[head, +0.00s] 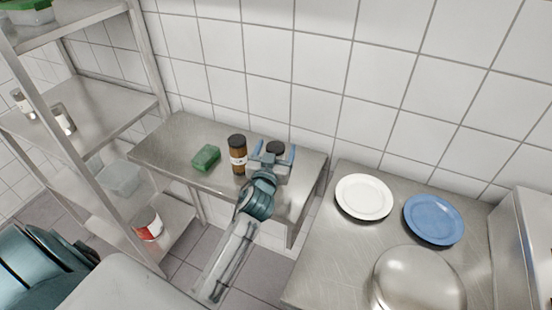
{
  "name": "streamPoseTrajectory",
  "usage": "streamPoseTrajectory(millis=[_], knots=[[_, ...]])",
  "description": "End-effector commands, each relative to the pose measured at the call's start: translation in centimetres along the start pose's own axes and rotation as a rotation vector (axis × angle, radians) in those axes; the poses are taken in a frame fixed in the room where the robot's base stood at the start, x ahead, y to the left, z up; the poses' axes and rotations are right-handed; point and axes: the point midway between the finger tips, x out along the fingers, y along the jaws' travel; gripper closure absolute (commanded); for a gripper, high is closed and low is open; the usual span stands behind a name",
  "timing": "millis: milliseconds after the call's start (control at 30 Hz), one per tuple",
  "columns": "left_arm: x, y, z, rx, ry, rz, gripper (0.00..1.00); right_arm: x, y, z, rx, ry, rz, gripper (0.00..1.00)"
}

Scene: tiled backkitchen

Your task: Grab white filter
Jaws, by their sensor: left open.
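I cannot make out anything that is clearly a white filter in the head view. My left gripper (273,154) is open over the steel side table (185,135), its two blue-grey fingers pointing toward the wall. A brown bottle (238,156) with a black cap and pale label stands upright just left of the gripper. My right gripper is out of view.
A green sponge (206,157) lies left of the bottle. A white plate (364,197), a blue plate (434,219) and a rounded metal vessel (418,281) are on the right counter (325,260). A metal rack (150,75) stands left, with small jars and a clear container (120,178).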

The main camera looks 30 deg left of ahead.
Motion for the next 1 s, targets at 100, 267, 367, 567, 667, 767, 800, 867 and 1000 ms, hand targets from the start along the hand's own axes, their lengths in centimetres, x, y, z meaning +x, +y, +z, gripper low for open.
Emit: streamPoseTrajectory(millis=[100, 267, 367, 567, 667, 767, 800, 867, 1000], knots=[[1.7, 0.0, -0.3, 0.000, 0.000, 0.000, 0.25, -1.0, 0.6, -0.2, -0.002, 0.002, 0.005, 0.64], [2.4, -0.1, -0.1, 0.000, 0.000, 0.000, 0.25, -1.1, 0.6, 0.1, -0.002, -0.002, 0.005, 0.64], [2.4, 0.0, 0.0, -0.001, 0.000, 0.000, 0.25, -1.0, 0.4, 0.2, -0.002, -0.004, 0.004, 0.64], [2.4, 0.0, 0.0, -0.001, 0.000, 0.000, 0.50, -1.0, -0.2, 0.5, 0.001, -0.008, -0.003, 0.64], [2.4, 0.0, 0.0, -0.001, 0.000, 0.000, 0.70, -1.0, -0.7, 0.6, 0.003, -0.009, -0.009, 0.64], [2.4, 0.0, 0.0, -0.001, 0.000, 0.000, 0.89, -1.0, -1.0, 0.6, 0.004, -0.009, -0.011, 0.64], [2.4, 0.0, -0.1, -0.001, 0.000, 0.000, 0.90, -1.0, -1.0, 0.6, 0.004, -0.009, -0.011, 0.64], [2.4, 0.0, -0.1, -0.001, 0.000, 0.000, 0.90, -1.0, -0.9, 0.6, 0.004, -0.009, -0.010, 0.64], [2.4, 0.0, -0.1, -0.001, 0.000, 0.000, 0.90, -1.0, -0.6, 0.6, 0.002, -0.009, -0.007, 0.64]])
